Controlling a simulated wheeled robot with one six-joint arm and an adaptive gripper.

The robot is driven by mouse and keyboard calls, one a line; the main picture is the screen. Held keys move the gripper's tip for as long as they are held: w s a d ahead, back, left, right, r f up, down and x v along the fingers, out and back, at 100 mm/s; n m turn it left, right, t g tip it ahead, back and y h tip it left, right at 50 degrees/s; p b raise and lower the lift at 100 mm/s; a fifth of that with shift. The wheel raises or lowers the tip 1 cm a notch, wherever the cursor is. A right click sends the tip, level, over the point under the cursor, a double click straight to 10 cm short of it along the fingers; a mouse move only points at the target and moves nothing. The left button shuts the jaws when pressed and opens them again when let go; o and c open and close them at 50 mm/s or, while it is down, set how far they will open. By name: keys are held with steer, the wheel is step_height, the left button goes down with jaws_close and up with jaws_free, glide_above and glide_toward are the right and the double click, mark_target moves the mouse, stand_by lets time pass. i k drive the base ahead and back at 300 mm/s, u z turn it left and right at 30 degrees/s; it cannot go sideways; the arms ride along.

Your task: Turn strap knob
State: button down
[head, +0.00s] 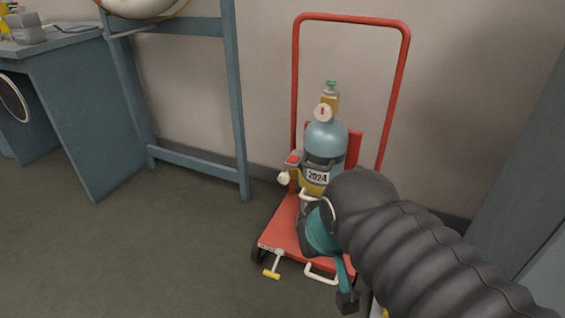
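A grey-blue cylinder (326,138) stands upright on a red trolley (285,226), with a gauge and a green-topped valve above it. A yellow strap band (312,187) goes around the cylinder below a "2024" label. A round cream knob (284,178) sticks out at the band's left side, below a small red-topped part (292,159). My gripper (335,272), with teal and black parts, is in front of the trolley, to the right of and lower than the knob in the picture. It appears apart from the knob. My arm hides the cylinder's lower right, and the fingertips' opening is unclear.
The trolley's tall red handle frame (296,80) rises in front of the wall. A yellow T-shaped handle (273,264) and a cream loop handle (321,275) are at its front edge. A blue stand (236,100) and bench (80,110) are left. The floor at left front is clear.

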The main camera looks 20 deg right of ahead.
mark_target(284, 178)
steer(key=u, duration=0.05)
steer(key=k, duration=0.75)
steer(key=z, duration=0.75)
